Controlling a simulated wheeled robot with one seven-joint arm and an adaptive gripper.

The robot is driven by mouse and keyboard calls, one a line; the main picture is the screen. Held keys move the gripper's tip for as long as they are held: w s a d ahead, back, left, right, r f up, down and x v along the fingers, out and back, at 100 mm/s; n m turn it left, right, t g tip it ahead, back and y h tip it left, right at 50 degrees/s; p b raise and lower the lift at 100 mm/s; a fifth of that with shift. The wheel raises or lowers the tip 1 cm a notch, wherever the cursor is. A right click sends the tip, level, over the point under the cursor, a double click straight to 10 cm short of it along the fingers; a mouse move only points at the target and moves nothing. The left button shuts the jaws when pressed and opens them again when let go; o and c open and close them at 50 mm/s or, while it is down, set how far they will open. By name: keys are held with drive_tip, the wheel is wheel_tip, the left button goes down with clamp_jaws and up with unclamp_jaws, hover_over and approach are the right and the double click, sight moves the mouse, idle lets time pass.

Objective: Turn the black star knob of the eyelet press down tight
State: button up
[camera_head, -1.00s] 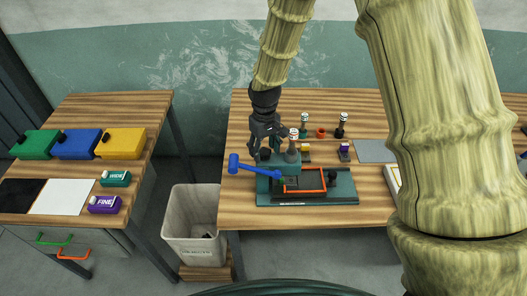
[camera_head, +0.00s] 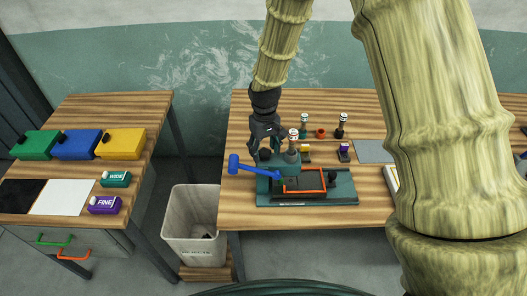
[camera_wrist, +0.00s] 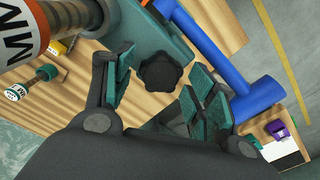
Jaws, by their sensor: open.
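The eyelet press (camera_head: 310,187) is a teal machine on the right-hand wooden table, with a blue lever (camera_head: 252,168) reaching out to its left and an orange frame at its front. Its black star knob (camera_wrist: 160,71) shows in the wrist view between my two teal-padded fingers, with a gap on both sides. In the head view the knob (camera_head: 265,154) is small and dark on top of the press. My gripper (camera_wrist: 163,92) is open and empty, pointing down over the knob; it also shows in the head view (camera_head: 268,143).
A white-topped post (camera_head: 293,136) rises beside the knob and looms close at upper left in the wrist view. The blue lever runs close by the other finger. Several small parts stand behind the press. A rejects bin (camera_head: 193,225) stands on the floor left of the table.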

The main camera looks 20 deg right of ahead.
sight(264, 152)
drive_tip(key=shift+r, duration=0.15)
drive_tip(key=shift+r+p, duration=0.5)
drive_tip(key=shift+r, duration=1.9)
drive_tip(key=o, duration=0.6)
drive_tip(key=shift+c, duration=0.2)
